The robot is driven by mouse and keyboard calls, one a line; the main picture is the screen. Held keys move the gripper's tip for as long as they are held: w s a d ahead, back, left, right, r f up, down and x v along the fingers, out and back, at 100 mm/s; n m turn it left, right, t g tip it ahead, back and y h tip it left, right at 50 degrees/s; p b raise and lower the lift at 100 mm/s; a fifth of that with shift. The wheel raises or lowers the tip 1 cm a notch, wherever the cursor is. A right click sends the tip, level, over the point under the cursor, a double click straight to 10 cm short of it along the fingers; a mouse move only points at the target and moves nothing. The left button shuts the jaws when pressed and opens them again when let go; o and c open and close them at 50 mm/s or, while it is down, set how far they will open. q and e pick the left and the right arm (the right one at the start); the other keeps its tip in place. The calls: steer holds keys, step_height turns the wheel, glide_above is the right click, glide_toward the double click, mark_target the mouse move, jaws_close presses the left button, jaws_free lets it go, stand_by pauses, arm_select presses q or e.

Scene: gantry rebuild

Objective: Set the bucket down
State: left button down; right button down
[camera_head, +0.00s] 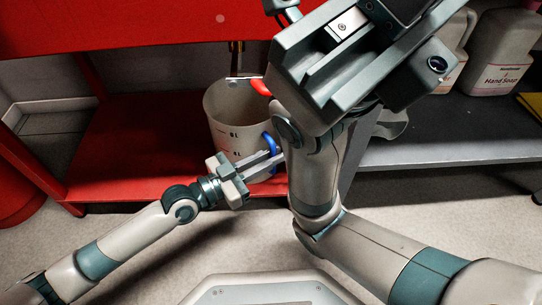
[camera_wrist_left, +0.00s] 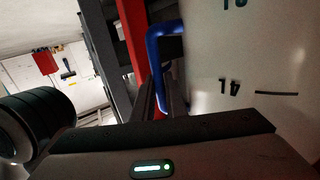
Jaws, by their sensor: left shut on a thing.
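The bucket (camera_head: 233,108) is a pale vessel with dark measuring marks and a blue handle (camera_head: 269,145). It looks upright, over the red lower shelf under a brass tap. My left gripper (camera_head: 274,160) is shut on the blue handle, at the bucket's front right side. In the left wrist view the handle (camera_wrist_left: 164,70) runs down between the fingers, and the bucket wall (camera_wrist_left: 245,55) fills the right side. The bucket's base is partly hidden by my left gripper, so I cannot tell whether it touches the shelf. My right arm's large wrist stands in front, its fingertips unclear.
The brass tap (camera_head: 236,60) hangs over the bucket's opening; a red lever (camera_head: 261,87) is beside it. The red shelf (camera_head: 125,140) is bare to the left. A grey shelf (camera_head: 450,135) lies right, with hand soap bottles (camera_head: 497,55) behind.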

arm_select(q)
steer(key=c, duration=1.8)
jaws_free()
steer(key=shift+o, duration=0.2)
steer(key=shift+r+p, duration=0.2)
steer(key=shift+p, duration=0.1)
steer(key=p+v, duration=0.1)
steer(key=v, duration=1.1)
steer(key=shift+p, duration=0.35)
